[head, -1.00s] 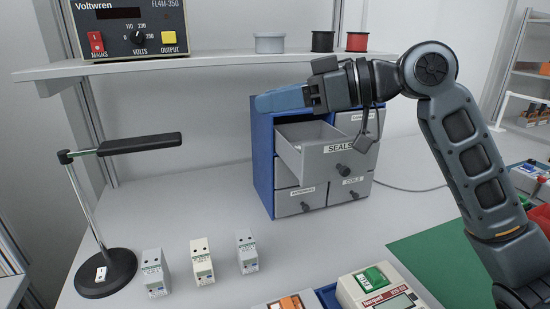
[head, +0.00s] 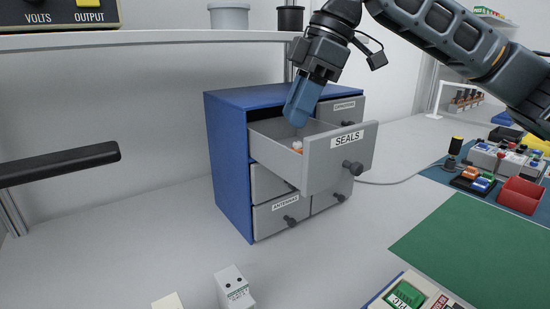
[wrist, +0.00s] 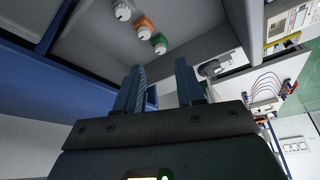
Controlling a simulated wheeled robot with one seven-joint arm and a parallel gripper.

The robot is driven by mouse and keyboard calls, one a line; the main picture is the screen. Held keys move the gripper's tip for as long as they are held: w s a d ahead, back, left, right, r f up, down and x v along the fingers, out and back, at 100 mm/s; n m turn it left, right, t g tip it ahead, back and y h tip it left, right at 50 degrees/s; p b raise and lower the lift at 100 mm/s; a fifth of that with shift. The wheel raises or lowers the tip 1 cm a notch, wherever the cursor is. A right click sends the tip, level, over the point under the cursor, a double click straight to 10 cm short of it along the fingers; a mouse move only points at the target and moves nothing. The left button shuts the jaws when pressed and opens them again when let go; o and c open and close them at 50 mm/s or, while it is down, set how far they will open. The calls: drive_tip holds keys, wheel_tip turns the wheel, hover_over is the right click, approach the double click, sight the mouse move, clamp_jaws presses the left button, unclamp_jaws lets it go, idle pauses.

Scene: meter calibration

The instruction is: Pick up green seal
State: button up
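The green seal (wrist: 160,44) lies in the open SEALS drawer (head: 345,165), at the end of a row with an orange seal (wrist: 145,27) and a white seal (wrist: 122,11) in the wrist view. In the head view a white and orange bit (head: 297,147) shows inside the drawer; I cannot make out the green seal there. My gripper (head: 298,118) points down over the drawer's opening. In the wrist view its two blue fingers (wrist: 160,85) are apart with nothing between them, and the green seal lies beyond the gap.
The blue cabinet (head: 228,160) stands under a shelf (head: 150,40). The drawer's front panel and handle (head: 353,167) jut out over the table. A black lamp arm (head: 60,163) is at left. A green mat (head: 480,245) lies at right. The table before the cabinet is mostly clear.

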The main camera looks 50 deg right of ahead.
drive_tip(key=shift+b+x, duration=0.4)
drive_tip(key=shift+x, duration=2.75)
drive_tip(key=shift+s, duration=0.15)
drive_tip(key=c, duration=0.6)
